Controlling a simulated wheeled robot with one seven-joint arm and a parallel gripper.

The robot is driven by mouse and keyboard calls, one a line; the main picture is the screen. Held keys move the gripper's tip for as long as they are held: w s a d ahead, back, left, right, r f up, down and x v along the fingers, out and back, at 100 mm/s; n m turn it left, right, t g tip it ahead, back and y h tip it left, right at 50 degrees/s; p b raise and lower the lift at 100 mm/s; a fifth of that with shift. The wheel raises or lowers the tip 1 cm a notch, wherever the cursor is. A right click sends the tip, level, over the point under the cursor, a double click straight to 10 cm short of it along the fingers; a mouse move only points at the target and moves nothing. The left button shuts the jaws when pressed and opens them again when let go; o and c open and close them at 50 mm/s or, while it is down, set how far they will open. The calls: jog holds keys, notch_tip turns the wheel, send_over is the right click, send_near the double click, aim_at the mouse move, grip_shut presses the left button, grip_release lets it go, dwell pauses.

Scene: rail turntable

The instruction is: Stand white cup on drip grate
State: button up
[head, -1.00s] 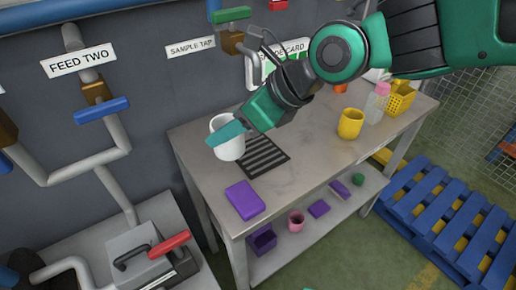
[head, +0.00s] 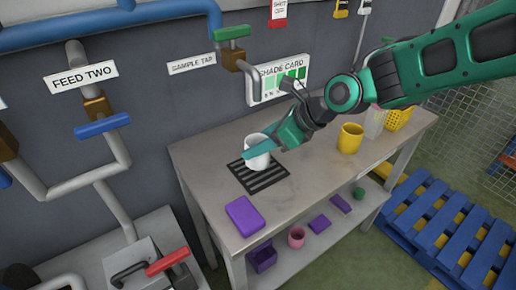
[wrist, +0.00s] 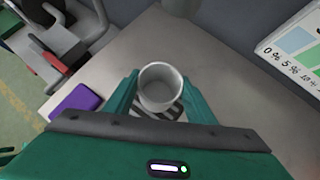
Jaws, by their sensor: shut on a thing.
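The white cup (head: 257,152) is upright in my gripper (head: 262,150), over the back part of the drip grate (head: 262,179). The grate is a dark slatted rectangle on the bench top. My gripper is shut on the cup, with one teal finger on each side of it in the wrist view, where the cup (wrist: 160,88) looks empty. Slats of the grate (wrist: 172,112) show just below the cup there. I cannot tell whether the cup's base touches the grate or hangs slightly above it.
A purple block (head: 244,215) lies on the bench (head: 300,200) in front of the grate. A yellow cup (head: 350,138) and a yellow basket (head: 398,117) stand to the right. The sample tap (head: 232,58) and shade card (head: 283,77) are behind. The bench between grate and yellow cup is clear.

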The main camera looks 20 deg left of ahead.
jog(key=shift+f, duration=1.1)
jog(key=shift+f, duration=0.1)
jog(key=o, duration=1.1)
jog(key=v, duration=1.2)
jog(key=shift+d, duration=0.1)
